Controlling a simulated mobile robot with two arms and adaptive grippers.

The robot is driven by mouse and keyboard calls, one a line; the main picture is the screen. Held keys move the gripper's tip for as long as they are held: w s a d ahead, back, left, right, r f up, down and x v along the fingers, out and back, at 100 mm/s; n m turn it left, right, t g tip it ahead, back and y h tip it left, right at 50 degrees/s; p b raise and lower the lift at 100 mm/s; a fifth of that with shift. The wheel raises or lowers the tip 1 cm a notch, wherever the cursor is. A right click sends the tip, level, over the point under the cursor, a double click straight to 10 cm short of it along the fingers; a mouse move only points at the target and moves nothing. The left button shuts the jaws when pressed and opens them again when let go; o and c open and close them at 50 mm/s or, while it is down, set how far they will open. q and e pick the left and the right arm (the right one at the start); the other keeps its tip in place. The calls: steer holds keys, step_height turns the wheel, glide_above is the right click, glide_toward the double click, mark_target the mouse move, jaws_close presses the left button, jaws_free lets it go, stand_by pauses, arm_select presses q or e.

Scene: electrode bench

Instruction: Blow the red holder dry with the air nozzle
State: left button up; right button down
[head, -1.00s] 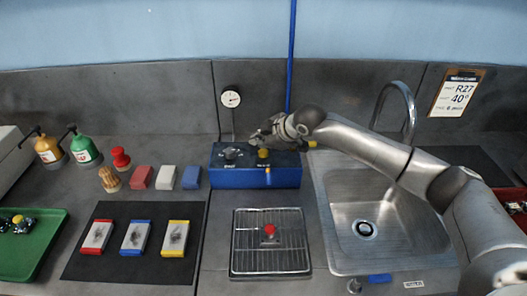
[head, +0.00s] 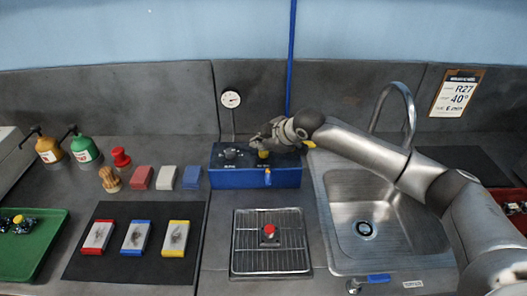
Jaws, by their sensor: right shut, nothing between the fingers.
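The red holder (head: 269,231) is a small piece with a red top on a metal base. It sits on the wire rack (head: 245,262) in the middle of the bench. My left gripper is not in view.
A steel sink (head: 400,240) with a tall faucet lies to the right, under my right arm. A dark mat (head: 120,270) with several colour-edged plates lies left of the rack. A gauge (head: 230,99) is at the wall.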

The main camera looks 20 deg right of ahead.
mark_target(261, 153)
steer(key=shift+f, duration=0.7)
stand_by(0.6)
steer(key=shift+r, duration=0.1)
steer(key=shift+r+p, duration=1)
step_height(261, 153, up, 5)
steer(key=p, duration=0.5)
stand_by(0.7)
